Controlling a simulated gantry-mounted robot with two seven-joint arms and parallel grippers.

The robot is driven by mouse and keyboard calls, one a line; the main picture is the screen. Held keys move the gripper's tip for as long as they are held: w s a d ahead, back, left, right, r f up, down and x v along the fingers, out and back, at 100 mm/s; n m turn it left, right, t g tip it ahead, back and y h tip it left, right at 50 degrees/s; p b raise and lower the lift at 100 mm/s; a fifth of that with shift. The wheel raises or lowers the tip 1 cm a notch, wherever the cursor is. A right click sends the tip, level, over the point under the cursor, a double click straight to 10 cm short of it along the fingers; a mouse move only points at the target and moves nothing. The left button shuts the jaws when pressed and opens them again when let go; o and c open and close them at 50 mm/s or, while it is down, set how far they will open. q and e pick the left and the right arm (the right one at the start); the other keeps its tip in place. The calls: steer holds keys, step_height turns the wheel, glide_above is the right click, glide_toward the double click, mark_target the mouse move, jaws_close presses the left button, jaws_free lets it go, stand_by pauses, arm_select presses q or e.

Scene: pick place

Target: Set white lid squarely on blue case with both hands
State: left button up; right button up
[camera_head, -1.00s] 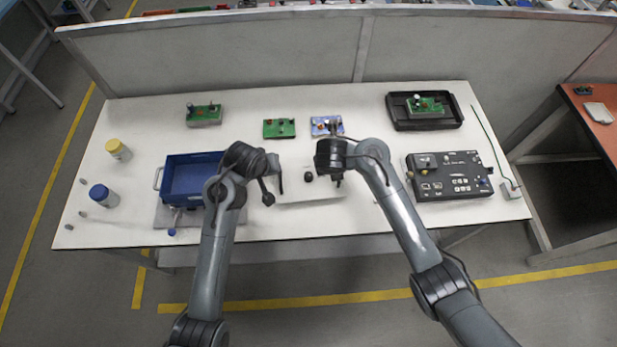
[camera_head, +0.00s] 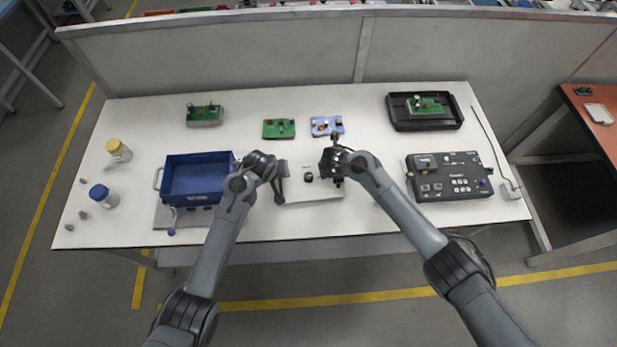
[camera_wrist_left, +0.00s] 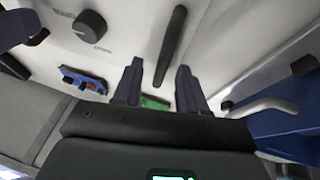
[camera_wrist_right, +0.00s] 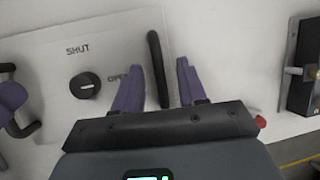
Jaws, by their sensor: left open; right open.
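The white lid (camera_head: 318,190) lies flat on the table between my grippers, with a black knob (camera_head: 308,177) in its middle. The knob and the word SHUT show in the right wrist view. The blue case (camera_head: 198,180) stands open-topped to the left, on a grey base. My left gripper (camera_head: 281,181) is open at the lid's left end, its fingers either side of a black bar handle (camera_wrist_left: 170,48). My right gripper (camera_head: 338,168) is open at the lid's right end, its fingers either side of the other black handle (camera_wrist_right: 159,68). Neither gripper is closed on a handle.
A black control box (camera_head: 448,176) stands right of the lid. Circuit boards (camera_head: 279,129) and a black tray (camera_head: 396,112) lie behind. Two jars, one yellow-capped (camera_head: 118,150) and one blue-capped (camera_head: 103,195), stand at the left. The table between the lid and control box is partly clear.

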arm_select(q)
steer(key=shift+f, duration=0.1)
arm_select(e)
steer(key=shift+f, duration=0.1)
arm_select(q)
jaws_close()
arm_select(e)
jaws_close()
